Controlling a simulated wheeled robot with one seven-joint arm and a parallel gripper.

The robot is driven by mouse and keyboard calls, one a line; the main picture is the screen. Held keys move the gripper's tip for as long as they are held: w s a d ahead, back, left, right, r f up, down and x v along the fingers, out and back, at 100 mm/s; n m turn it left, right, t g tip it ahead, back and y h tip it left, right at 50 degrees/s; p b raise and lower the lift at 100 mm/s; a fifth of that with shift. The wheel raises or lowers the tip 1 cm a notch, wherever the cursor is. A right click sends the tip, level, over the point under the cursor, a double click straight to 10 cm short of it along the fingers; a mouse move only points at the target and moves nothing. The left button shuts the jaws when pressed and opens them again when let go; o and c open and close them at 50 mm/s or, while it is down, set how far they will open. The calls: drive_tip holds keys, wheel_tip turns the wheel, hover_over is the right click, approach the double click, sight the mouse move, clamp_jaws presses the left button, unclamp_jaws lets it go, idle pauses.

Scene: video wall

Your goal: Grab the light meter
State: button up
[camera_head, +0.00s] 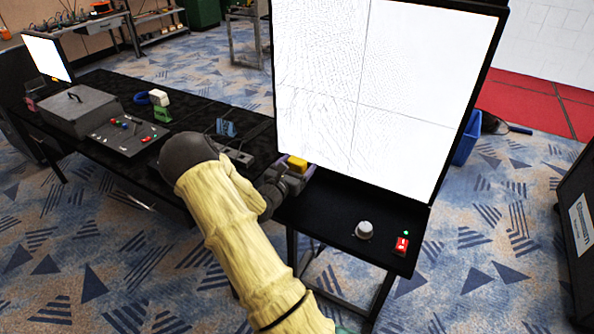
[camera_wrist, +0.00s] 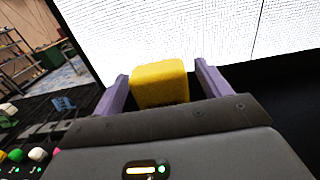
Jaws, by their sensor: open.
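A yellow block-like thing with rounded corners, which I take to be the light meter (camera_head: 297,162), is at the left end of the black table, by the lower left of the bright screen. In the wrist view the yellow thing (camera_wrist: 160,84) sits between the two purple fingers of my gripper (camera_wrist: 163,85). The fingers are open, one on each side of it. A narrow gap shows at the right finger; the left finger looks very near it, and I cannot tell whether they touch. In the head view my gripper (camera_head: 300,170) reaches to it. Its lower part is hidden.
The large bright screen (camera_head: 375,90) stands right behind. A white-grey knob-like thing (camera_head: 363,230) and a red switch box (camera_head: 401,245) are on the black table (camera_head: 335,205). A long dark table (camera_head: 110,175) with a control panel (camera_head: 128,134) and other gear is at left.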

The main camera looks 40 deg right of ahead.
idle(0.4)
drive_tip(key=c, duration=1.2)
drive_tip(key=shift+c, duration=0.2)
wheel_tip(320, 180, up, 10)
drive_tip(key=shift+b, duration=0.8)
